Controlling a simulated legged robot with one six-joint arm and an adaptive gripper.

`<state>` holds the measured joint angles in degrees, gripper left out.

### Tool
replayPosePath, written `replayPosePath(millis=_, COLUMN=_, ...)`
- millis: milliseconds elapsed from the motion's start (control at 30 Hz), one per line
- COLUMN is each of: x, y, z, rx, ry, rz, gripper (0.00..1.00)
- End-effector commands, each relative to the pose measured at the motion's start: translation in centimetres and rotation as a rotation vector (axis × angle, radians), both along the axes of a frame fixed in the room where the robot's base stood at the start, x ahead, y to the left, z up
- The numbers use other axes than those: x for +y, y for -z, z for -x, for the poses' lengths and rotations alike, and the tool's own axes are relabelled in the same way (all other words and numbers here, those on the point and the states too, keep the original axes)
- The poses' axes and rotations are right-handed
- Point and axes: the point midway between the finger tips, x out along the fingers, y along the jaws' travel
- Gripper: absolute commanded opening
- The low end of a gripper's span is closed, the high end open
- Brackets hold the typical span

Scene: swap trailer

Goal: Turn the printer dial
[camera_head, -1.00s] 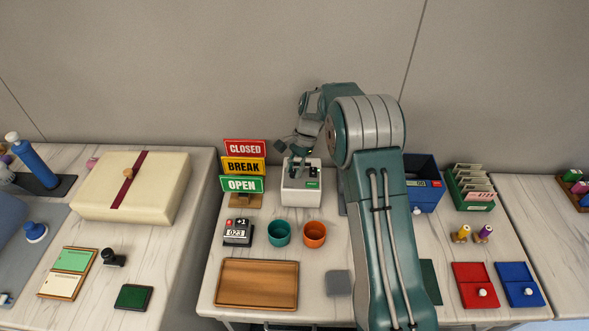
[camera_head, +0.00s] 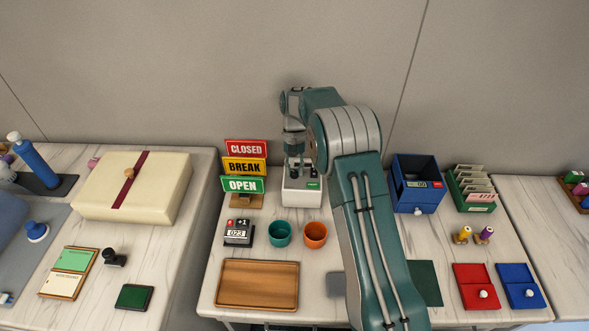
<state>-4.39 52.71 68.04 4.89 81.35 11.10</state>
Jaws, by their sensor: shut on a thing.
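The printer (camera_head: 300,196) is a small white box with a green label, standing at the back of the middle table, right of the stacked signs. My gripper (camera_head: 297,171) points down onto its dark top and is shut on the dial there. The dial is mostly hidden by the fingers and too small to make out. My arm reaches up from the front and bends over to the printer.
CLOSED, BREAK and OPEN signs (camera_head: 244,168) stand close on the left. A teal cup (camera_head: 279,233), an orange cup (camera_head: 315,235) and a counter (camera_head: 239,233) stand in front. A blue drawer box (camera_head: 417,185) is at right. A wooden tray (camera_head: 270,263) lies nearer.

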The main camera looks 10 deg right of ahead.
Motion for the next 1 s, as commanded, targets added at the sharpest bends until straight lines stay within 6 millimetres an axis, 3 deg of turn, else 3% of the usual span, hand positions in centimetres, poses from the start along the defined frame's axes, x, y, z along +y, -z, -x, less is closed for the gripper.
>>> replayPosePath(millis=567, x=0.07, y=0.14, z=-0.14, rx=-0.006, ry=-0.038, rz=-0.001, gripper=0.00)
replayPosePath(millis=600, x=0.07, y=0.14, z=-0.14, rx=-0.006, ry=-0.037, rz=-0.001, gripper=0.37)
replayPosePath(millis=667, x=0.07, y=0.13, z=-0.14, rx=-0.006, ry=-0.037, rz=-0.001, gripper=0.64)
replayPosePath(millis=1000, x=0.04, y=-0.02, z=0.00, rx=-0.003, ry=-0.037, rz=-0.001, gripper=0.67)
